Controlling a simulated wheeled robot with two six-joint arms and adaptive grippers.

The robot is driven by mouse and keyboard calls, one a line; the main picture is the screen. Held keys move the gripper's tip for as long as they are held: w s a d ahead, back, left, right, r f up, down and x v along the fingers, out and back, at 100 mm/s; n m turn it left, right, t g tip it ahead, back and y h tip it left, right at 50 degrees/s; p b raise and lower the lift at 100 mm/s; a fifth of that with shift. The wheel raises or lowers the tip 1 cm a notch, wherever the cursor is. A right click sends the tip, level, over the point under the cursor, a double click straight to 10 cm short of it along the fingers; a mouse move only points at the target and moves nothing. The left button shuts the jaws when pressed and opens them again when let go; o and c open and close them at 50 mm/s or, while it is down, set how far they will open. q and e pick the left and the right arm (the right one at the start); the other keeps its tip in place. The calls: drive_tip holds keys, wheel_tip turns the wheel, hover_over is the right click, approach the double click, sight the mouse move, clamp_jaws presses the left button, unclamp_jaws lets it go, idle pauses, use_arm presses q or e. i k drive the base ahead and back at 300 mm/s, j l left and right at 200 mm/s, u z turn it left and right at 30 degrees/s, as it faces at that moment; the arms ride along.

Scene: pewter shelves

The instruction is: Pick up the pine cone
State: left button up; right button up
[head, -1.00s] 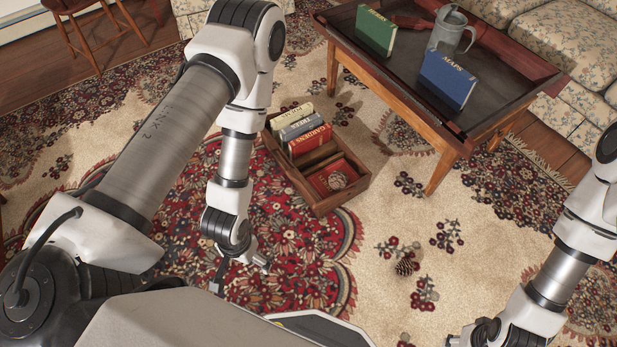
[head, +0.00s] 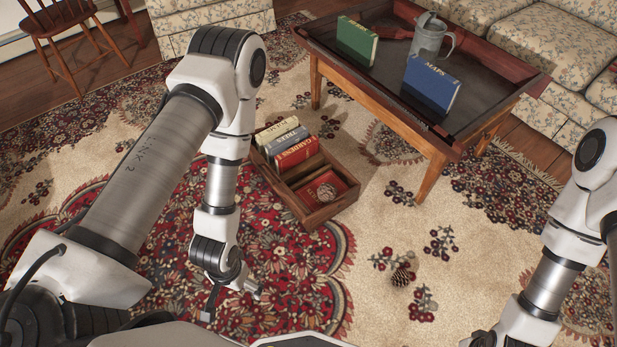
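A small brown pine cone (head: 401,277) lies on the patterned rug, right of centre and near the front. My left gripper (head: 231,303) hangs over the rug to its left, well apart from it. Its fingers are spread and nothing shows between them. My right gripper (head: 482,340) is at the bottom edge, to the right of and nearer than the pine cone. It is mostly cut off, so its fingers cannot be judged. Neither gripper touches the pine cone.
Rug around the pine cone is clear.

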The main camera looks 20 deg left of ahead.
sight(402, 276)
drive_tip(key=i+l, duration=0.1)
drive_tip(key=l, duration=0.85)
drive_tip(key=l+u, duration=0.15)
drive_tip(key=l, duration=0.75)
drive_tip(key=i, duration=0.05)
